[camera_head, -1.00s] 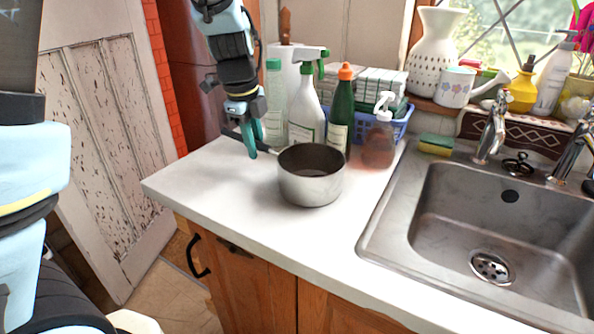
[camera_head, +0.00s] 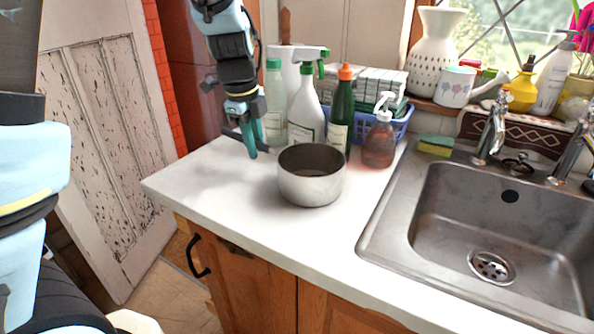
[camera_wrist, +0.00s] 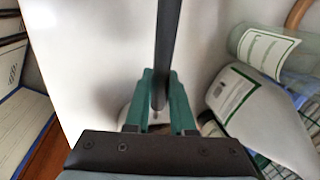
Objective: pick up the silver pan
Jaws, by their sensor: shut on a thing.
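The silver pan (camera_head: 311,187) is on the white counter, left of the sink, upright with its open top facing up. Its dark handle (camera_head: 231,134) points left towards the back, partly behind my gripper. My gripper (camera_head: 252,152) comes down from above with its teal fingers at the handle. In the wrist view the fingers (camera_wrist: 159,105) are closed around the dark handle (camera_wrist: 167,45), which runs upward out of the picture. Whether the pan's base touches the counter is hard to tell.
A white spray bottle (camera_head: 305,112), a green bottle with an orange cap (camera_head: 341,110) and a brown soap dispenser (camera_head: 379,146) stand close behind the pan. A steel sink (camera_head: 480,215) lies to the right. The counter in front of the pan (camera_head: 250,215) is clear.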

